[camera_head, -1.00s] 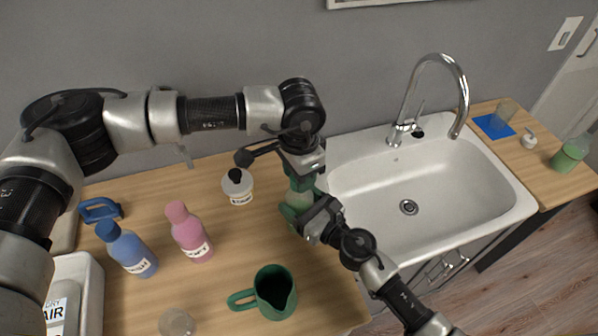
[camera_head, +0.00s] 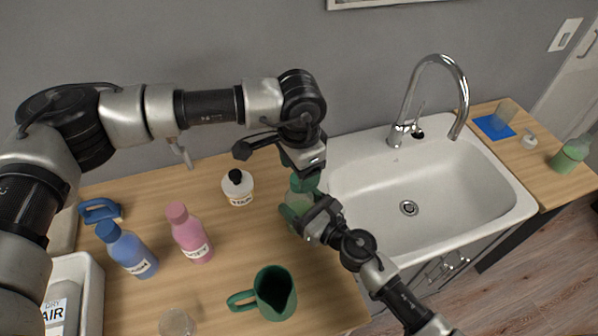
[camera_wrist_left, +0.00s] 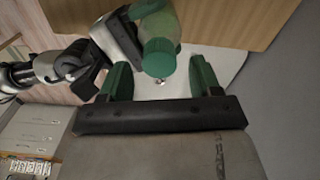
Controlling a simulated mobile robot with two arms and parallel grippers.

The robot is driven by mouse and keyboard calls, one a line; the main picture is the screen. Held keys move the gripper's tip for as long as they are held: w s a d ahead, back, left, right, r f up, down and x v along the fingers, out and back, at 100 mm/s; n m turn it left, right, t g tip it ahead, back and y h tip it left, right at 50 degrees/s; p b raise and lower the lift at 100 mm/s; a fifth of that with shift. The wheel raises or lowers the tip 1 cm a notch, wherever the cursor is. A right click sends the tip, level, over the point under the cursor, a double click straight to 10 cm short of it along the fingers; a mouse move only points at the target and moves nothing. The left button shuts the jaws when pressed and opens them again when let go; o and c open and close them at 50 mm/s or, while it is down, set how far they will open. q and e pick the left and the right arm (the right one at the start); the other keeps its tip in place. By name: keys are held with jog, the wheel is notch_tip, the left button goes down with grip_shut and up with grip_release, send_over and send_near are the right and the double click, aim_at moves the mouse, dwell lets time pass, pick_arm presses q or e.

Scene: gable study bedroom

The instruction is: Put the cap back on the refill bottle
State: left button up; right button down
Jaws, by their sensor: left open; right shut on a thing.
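The refill bottle (camera_head: 299,199) stands on the wooden counter left of the sink, pale green and partly hidden by my grippers. A green cap (camera_head: 305,183) sits at its top; it also shows on the bottle in the left wrist view (camera_wrist_left: 158,64). My right gripper (camera_head: 300,212) is shut on the bottle's body, and shows beside it in the left wrist view (camera_wrist_left: 130,38). My left gripper (camera_head: 301,168) is open just above the cap. In the left wrist view its green fingers (camera_wrist_left: 162,80) stand apart, with the cap beyond the gap between them.
A white bottle with a black top (camera_head: 238,188), a pink bottle (camera_head: 190,235), a blue bottle (camera_head: 128,250), a green jug (camera_head: 274,294) and a clear glass (camera_head: 176,324) stand on the counter. The sink (camera_head: 440,185) with its tall tap (camera_head: 460,90) lies right.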

pick_arm(q)
jog(key=shift+r, duration=1.5)
jog(key=shift+c, duration=0.5)
